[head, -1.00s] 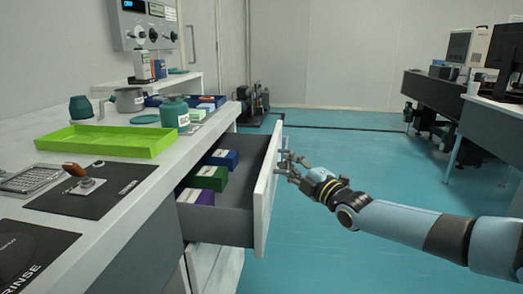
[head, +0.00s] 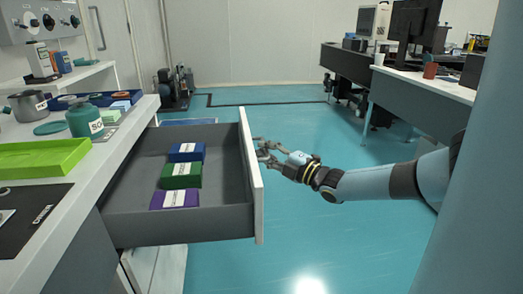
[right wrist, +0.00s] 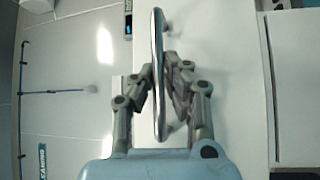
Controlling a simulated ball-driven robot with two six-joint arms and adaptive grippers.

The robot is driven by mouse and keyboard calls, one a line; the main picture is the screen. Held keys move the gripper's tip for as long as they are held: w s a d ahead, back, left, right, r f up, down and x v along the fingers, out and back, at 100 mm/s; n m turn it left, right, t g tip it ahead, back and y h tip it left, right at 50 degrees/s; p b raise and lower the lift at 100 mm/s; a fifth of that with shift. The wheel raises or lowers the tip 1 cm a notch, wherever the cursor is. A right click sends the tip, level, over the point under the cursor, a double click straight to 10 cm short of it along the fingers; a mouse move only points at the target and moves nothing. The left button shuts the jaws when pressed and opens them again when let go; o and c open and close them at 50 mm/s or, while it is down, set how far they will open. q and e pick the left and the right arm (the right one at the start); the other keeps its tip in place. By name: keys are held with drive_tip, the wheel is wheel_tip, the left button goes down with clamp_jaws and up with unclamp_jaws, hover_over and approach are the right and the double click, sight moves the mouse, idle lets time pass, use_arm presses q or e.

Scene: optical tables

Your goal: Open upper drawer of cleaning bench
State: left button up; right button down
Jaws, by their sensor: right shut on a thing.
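The upper drawer (head: 180,226) of the cleaning bench (head: 105,165) is pulled far out in the head view. Inside it lie a blue box (head: 187,152), a green box (head: 181,175) and a purple box (head: 174,199). My right gripper (head: 262,147) is at the outer face of the drawer front. In the right wrist view its fingers (right wrist: 160,95) are shut on the metal drawer handle (right wrist: 158,50). In the head view the handle is mostly hidden by the fingers. My left gripper is not in view.
A lime green tray (head: 45,158), a teal bottle (head: 85,120) and a metal pot (head: 28,104) stand on the bench top. A desk with a monitor (head: 413,28) stands at the right. The teal floor (head: 300,230) beside the drawer is clear.

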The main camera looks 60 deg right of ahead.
drive_tip(key=shift+r, duration=0.1)
drive_tip(key=c, duration=1.6)
unclamp_jaws()
drive_tip(key=shift+c, duration=0.2)
drive_tip(key=shift+s, duration=0.1)
drive_tip(key=shift+s, duration=0.3)
drive_tip(key=s+a+f, duration=0.1)
drive_tip(key=s, duration=1)
drive_tip(key=shift+f, duration=0.35)
